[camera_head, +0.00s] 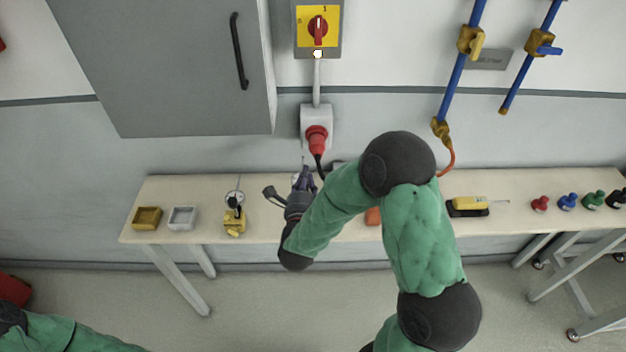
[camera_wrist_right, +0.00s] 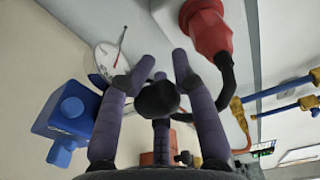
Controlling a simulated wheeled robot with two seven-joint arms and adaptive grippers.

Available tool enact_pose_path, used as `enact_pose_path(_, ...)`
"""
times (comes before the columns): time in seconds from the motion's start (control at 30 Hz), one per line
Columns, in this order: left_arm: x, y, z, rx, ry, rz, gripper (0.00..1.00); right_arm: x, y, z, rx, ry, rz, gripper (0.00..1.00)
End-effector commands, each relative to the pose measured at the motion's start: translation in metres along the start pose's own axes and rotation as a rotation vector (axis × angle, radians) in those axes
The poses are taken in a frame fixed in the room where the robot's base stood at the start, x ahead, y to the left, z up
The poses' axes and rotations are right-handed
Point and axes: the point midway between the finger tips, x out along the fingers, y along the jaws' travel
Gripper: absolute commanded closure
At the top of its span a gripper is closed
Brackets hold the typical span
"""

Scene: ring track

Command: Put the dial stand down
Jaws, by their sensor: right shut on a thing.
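My right gripper (camera_head: 305,180) is over the back of the bench, in front of the wall socket. In the right wrist view its fingers (camera_wrist_right: 164,68) are closed around a black knob (camera_wrist_right: 157,98). This seems to be the knob of a dial stand with a blue body (camera_wrist_right: 70,115) and a white dial (camera_wrist_right: 108,57) with a red needle. In the head view my gripper and arm hide most of that stand, and I cannot tell whether it touches the bench. A yellow dial stand (camera_head: 235,220) stands upright to the left. My left gripper is out of view.
The bench (camera_head: 265,218) also bears a yellow tray (camera_head: 147,217), a grey tray (camera_head: 182,217), a yellow meter (camera_head: 468,204) and several coloured knobs. A red plug (camera_head: 317,138) with a black cable hangs close behind my right gripper. A grey cabinet (camera_head: 170,70) overhangs the left side.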

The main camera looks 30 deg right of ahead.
Motion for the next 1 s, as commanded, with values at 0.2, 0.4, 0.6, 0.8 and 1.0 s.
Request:
enact_pose_path(0.2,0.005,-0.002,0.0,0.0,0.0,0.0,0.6,0.009,0.009,0.007,0.004,0.002,-0.009,1.0)
enact_pose_path(0.4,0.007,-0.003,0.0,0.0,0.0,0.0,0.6,0.012,0.016,0.011,0.003,0.001,-0.008,1.0)
enact_pose_path(0.6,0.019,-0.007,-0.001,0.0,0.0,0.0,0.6,0.013,0.042,0.011,0.003,0.003,-0.006,1.0)
enact_pose_path(0.8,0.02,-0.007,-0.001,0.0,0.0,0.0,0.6,0.013,0.047,0.011,0.004,0.002,-0.008,1.0)
enact_pose_path(1.0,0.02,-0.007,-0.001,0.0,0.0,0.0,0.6,0.011,0.05,0.011,-0.001,0.0,0.002,0.47)
